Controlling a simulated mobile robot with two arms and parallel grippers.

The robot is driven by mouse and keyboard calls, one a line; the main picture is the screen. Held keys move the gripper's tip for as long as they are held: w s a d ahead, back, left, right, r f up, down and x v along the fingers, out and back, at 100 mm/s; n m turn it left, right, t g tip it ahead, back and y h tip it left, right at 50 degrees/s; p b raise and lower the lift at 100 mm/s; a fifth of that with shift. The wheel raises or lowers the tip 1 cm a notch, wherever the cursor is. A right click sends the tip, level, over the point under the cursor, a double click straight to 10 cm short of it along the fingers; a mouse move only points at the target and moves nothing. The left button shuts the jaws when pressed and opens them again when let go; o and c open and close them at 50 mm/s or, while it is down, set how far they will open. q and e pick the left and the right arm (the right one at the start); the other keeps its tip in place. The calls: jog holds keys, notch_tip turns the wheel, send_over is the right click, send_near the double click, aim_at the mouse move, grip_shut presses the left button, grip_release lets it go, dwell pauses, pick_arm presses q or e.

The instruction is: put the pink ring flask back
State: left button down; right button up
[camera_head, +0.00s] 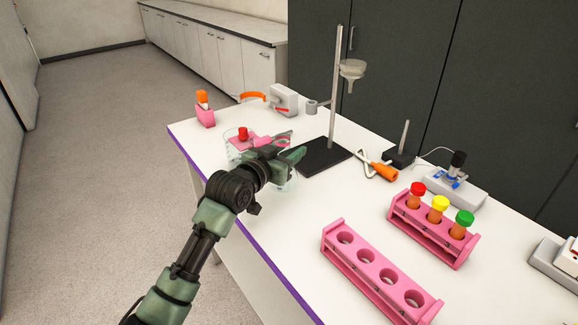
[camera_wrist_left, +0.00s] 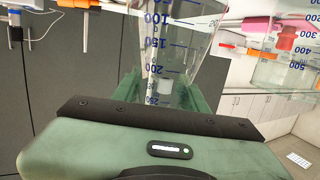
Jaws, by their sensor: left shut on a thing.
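My left gripper (camera_head: 290,155) is shut on a clear glass flask with blue volume marks, which fills the upper middle of the left wrist view (camera_wrist_left: 172,45). In the head view a pink ring (camera_head: 282,142) shows at the gripper, and part of the glass body shows below the fingers. My arm and gripper hide much of the flask. I cannot tell whether its base touches the table. My right gripper is not in view.
A clear beaker stands left of my gripper, near a red cap (camera_head: 243,132) and a pink object. A retort stand (camera_head: 333,110) stands behind on a black base (camera_head: 325,158). An orange-handled tool (camera_head: 381,171), pink racks (camera_head: 375,277) and capped tubes lie to the right.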

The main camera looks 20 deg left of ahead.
pick_arm(q)
jog(key=shift+f, duration=2.5)
jog(key=shift+f, duration=0.2)
jog(key=c, duration=0.8)
grip_release()
jog(key=shift+o, duration=0.2)
jog(key=shift+r, duration=0.15)
jog(key=shift+s, duration=0.1)
jog(key=v, duration=1.1)
jog(key=shift+s+b, duration=0.4)
jog(key=shift+a, duration=0.1)
